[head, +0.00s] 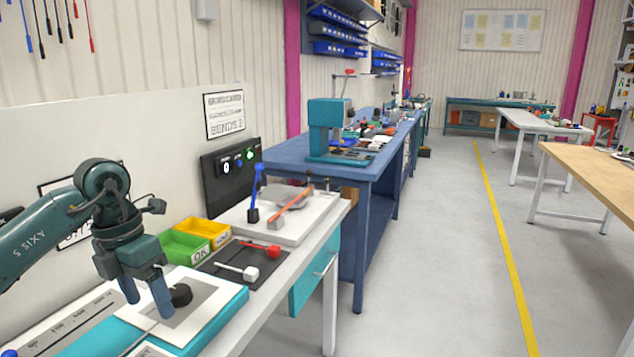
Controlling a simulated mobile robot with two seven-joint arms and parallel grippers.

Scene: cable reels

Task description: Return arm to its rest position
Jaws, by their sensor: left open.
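My left gripper (147,297) is at the lower left, pointing down, its blue fingers apart and nothing seen between them. It is over the white-framed pad (208,318) on the near bench. A small black round piece (181,295) lies on the pad just right of the fingers; I cannot tell whether a finger touches it. My left arm (40,232) comes in from the left edge. My right gripper is out of view.
A green bin (186,247) and a yellow bin (207,229) stand behind the pad. A dark mat (225,272) carries a red-headed and a white-headed tool. A white board (296,234) holds a blue lever (257,190) and an orange bar.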

